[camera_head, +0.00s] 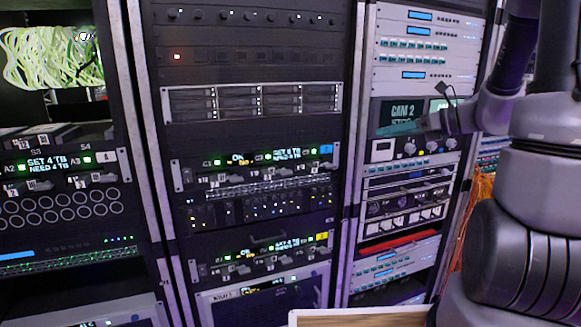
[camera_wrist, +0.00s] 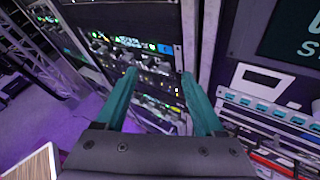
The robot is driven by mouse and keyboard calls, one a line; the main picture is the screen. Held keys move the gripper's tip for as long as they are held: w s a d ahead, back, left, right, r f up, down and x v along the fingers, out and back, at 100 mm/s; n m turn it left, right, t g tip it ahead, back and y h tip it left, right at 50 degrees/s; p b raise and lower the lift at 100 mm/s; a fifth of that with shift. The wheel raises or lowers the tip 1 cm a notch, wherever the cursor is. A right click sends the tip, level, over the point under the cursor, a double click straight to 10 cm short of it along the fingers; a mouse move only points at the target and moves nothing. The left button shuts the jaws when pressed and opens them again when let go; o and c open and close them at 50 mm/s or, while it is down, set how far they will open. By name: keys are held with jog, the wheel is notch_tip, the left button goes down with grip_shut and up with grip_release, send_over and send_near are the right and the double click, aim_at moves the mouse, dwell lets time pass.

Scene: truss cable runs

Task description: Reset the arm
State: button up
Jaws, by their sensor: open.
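My gripper (camera_wrist: 158,92) shows in the wrist view with two teal fingers spread apart and nothing between them. In the head view my gripper (camera_head: 408,127) is at the right, with its teal fingers pointing left in front of the right-hand rack. My dark arm fills the right edge of the head view. The fingers appear apart from the rack panels, though the exact gap cannot be told.
A middle rack (camera_head: 250,140) holds lit panels, including ones labelled with green text. A left rack (camera_head: 60,175) has green cable coils (camera_head: 50,57) above. A right rack (camera_head: 420,55) stands close behind my gripper. A wooden-topped surface (camera_head: 360,318) is at the bottom.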

jog(key=s+a+r+n+g+h, duration=0.2)
jog(key=s+a+n, duration=0.1)
jog(key=s+n, duration=0.3)
jog(key=s+a+r+n+g+h, duration=0.1)
jog(key=s+a+n+g+h, duration=0.15)
jog(key=s+n, duration=0.4)
jog(key=s+d+r+n+t+h, duration=0.3)
jog(key=s+r+n+t+h, duration=0.1)
jog(key=n, duration=0.7)
jog(key=shift+s+d+r+h, duration=0.35)
jog(key=shift+s+r+h, duration=0.4)
jog(key=shift+s+r, duration=0.15)
